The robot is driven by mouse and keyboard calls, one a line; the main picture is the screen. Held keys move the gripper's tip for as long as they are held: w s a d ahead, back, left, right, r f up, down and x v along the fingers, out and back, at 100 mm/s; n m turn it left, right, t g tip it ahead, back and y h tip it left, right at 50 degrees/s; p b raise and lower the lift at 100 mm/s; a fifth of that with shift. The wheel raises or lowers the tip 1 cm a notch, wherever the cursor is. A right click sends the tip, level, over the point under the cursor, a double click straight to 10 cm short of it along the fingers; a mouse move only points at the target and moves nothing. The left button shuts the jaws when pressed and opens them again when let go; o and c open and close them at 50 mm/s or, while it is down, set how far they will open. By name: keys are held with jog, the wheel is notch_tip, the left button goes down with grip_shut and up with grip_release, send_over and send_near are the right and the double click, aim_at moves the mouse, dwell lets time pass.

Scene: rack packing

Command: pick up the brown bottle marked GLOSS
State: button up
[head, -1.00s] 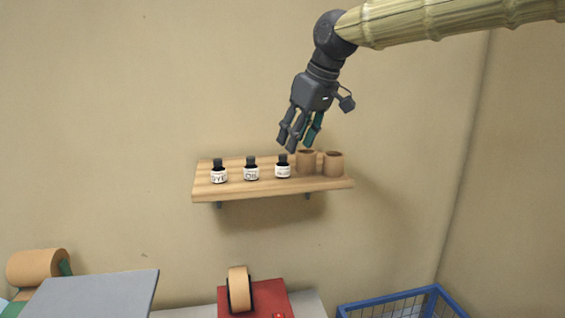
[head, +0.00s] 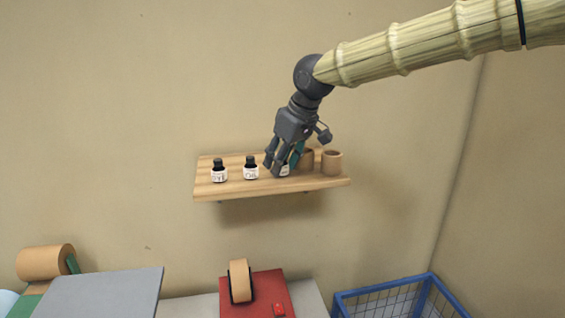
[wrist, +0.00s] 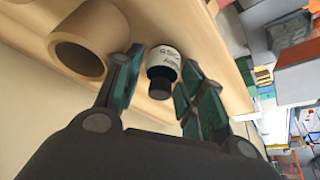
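A small bottle with a black cap and a white label (head: 285,171) stands on the wooden shelf (head: 237,190), third from the left and partly hidden by my fingers. Its label is too small to read as GLOSS. In the wrist view the bottle (wrist: 163,65) shows between my two fingers, cap towards me. My gripper (head: 282,167) is open, its fingers on either side of the bottle with gaps visible. Two similar bottles stand to the left: one marked DYE (head: 219,172) and one that seems marked OIL (head: 251,169).
Two brown cardboard-like cups stand right of the bottle: a near one (head: 307,161), close to my finger, and another (head: 332,164). Below are a red box with a tape roll (head: 240,281), a grey panel (head: 100,294) and a blue wire basket (head: 400,288).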

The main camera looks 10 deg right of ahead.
jog(key=c, duration=0.7)
jog(key=shift+c, duration=0.2)
notch_tip(320, 180, up, 3)
jog(key=b, duration=0.2)
jog(key=shift+f+b, duration=0.1)
jog(key=shift+b, duration=0.2)
jog(key=shift+s+r, duration=0.2)
jog(key=shift+r, duration=0.05)
jog(key=s+r+b, duration=0.1)
jog(key=s+b, duration=0.5)
jog(key=s, duration=0.9)
jog(key=shift+s+r, duration=0.3)
